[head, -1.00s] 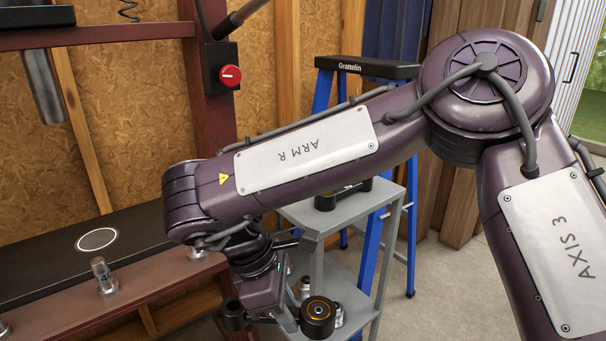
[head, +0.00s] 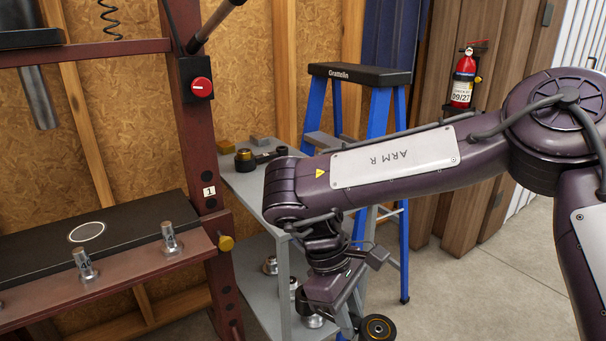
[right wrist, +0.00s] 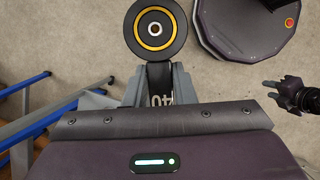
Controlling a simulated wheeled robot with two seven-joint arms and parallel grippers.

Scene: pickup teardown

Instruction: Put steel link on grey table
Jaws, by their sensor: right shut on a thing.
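The steel link (head: 378,328) is dark with a round end and a gold ring. My right gripper (head: 352,318) is shut on it, low at the bottom of the head view, right of the grey table (head: 240,185). In the right wrist view the link's round end (right wrist: 155,32) sticks out beyond the fingers, and its shank, with part of a number, lies between them. The table has a top and a lower shelf; my right arm hides part of it.
A similar dark part with a gold ring (head: 245,158) and small blocks lie on the tabletop. Several round metal parts sit on the lower shelf. A blue ladder (head: 362,78) stands behind the table. A red press frame (head: 190,130) stands left. Floor at right is clear.

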